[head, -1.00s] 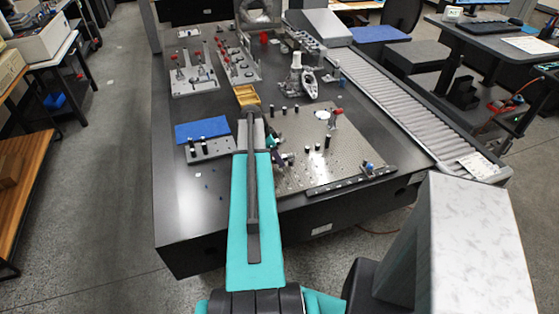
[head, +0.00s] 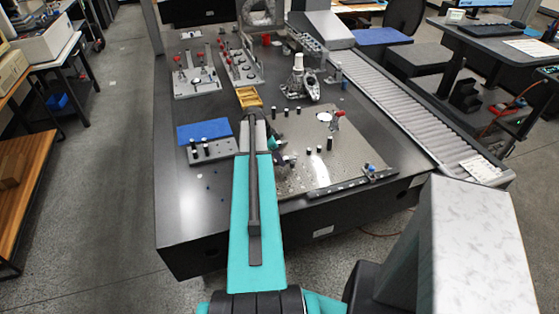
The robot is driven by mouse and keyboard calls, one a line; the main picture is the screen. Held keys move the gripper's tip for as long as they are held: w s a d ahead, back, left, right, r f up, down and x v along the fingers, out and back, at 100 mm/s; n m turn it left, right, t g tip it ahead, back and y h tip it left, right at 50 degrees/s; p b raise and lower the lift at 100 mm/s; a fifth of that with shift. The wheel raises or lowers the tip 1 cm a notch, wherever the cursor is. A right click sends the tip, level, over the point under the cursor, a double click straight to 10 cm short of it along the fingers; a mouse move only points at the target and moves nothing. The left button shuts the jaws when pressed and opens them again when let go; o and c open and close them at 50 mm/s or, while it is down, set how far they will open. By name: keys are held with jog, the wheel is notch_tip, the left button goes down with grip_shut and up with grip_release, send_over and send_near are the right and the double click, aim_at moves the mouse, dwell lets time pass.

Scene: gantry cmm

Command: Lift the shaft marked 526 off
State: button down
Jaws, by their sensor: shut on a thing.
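My gripper (head: 285,161) is small and partly hidden behind my teal forearm, over the near left part of the perforated fixture plate (head: 300,182). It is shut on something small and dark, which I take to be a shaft. Its shape is mostly hidden, and no 526 mark is readable. I cannot tell whether it is clear of the plate. Several dark upright pins (head: 329,144) stand on the plate to the right of my gripper. A grey block (head: 214,152) with dark, light-topped pins stands left of my forearm.
A blue pad (head: 204,131) and a yellow tray (head: 249,97) lie behind the grey block. A white-topped part (head: 299,78) stands beyond the plate. A dark rail (head: 338,187) lies along the plate's front edge. A roller conveyor (head: 410,110) runs along the right. The table's front left is mostly clear.

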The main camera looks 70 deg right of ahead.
jog(key=shift+r, duration=0.1)
jog(key=shift+r+b, duration=0.75)
jog(key=shift+r, duration=0.6)
jog(key=shift+s+a+r, duration=0.15)
jog(key=shift+r, duration=0.15)
jog(key=s+a+r+b, duration=0.1)
jog(key=s+a+b, duration=0.7)
jog(key=s+a, duration=0.2)
jog(key=shift+a+r+b, duration=0.15)
jog(key=shift+a+b, duration=0.25)
jog(key=shift+a, duration=0.4)
jog(key=shift+s+a+r, duration=0.1)
jog(key=shift+s, duration=0.05)
